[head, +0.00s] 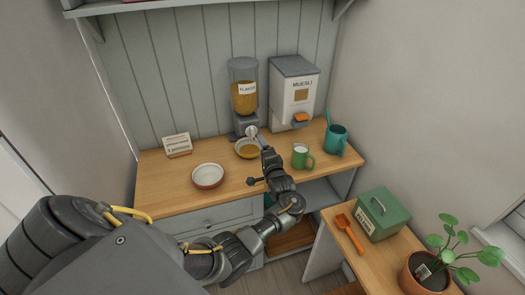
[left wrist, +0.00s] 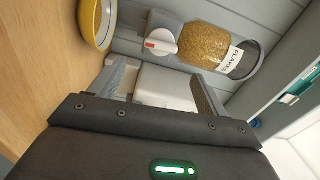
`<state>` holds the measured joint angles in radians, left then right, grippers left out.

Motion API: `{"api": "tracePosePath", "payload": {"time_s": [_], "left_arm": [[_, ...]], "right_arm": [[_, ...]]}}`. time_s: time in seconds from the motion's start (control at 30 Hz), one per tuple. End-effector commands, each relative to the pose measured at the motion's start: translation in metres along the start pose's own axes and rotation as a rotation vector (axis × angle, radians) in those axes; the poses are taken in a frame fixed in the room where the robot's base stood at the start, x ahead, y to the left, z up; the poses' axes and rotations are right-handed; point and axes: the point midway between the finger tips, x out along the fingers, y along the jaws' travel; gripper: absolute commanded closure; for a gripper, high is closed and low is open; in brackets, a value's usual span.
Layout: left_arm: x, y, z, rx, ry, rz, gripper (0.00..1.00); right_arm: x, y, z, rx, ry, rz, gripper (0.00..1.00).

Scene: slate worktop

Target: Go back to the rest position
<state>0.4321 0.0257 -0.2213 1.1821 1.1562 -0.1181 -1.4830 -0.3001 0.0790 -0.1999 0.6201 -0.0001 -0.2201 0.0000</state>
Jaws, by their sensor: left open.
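My left gripper (head: 262,146) reaches over the wooden counter in the head view, just in front of the flakes dispenser (head: 244,92). In the left wrist view its two fingers (left wrist: 163,88) are apart, with nothing clearly held between them. The dispenser's white knob (left wrist: 160,41) with a red mark lies beyond the fingers. A yellow bowl (head: 246,149) stands below the dispenser spout; in the head view the gripper is close to its right side. The bowl also shows at the upper left of the left wrist view (left wrist: 98,22). My right gripper is not in view.
A white-and-red bowl (head: 208,176) and small sign (head: 177,145) stand left. A muesli box (head: 294,92), green mug (head: 302,157) and teal mug (head: 336,140) stand right. A side table holds a green box (head: 383,214), orange scoop (head: 349,233) and potted plant (head: 425,272).

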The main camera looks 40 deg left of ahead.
Motion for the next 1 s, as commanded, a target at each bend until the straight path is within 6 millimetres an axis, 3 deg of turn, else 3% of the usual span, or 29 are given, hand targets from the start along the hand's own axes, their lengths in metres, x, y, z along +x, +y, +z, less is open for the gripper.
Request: {"api": "tracePosePath", "payload": {"time_s": [0.33, 0.47, 0.57, 0.67, 0.7, 0.8, 0.9, 1.0], "left_arm": [[-0.001, 0.002, 0.000, -0.008, 0.005, 0.007, 0.24], [-0.014, 0.029, 0.004, -0.107, 0.065, 0.111, 0.24], [-0.047, 0.070, 0.010, -0.271, 0.153, 0.312, 0.24], [-0.106, 0.107, 0.026, -0.448, 0.222, 0.594, 0.24], [-0.135, 0.118, 0.036, -0.505, 0.230, 0.715, 0.24], [-0.204, 0.129, 0.066, -0.584, 0.205, 0.972, 0.24], [-0.253, 0.128, 0.095, -0.603, 0.152, 1.132, 0.24], [-0.288, 0.123, 0.120, -0.596, 0.095, 1.234, 0.24]], "right_arm": [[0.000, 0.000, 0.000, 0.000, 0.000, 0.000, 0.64], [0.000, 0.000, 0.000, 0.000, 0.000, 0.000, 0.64], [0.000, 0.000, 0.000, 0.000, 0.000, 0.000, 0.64], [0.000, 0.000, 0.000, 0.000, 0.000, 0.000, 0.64], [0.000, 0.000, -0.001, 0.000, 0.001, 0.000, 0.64], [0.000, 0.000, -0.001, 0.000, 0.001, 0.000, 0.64], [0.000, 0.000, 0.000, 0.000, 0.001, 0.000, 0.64], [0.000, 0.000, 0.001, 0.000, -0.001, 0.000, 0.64]]}}
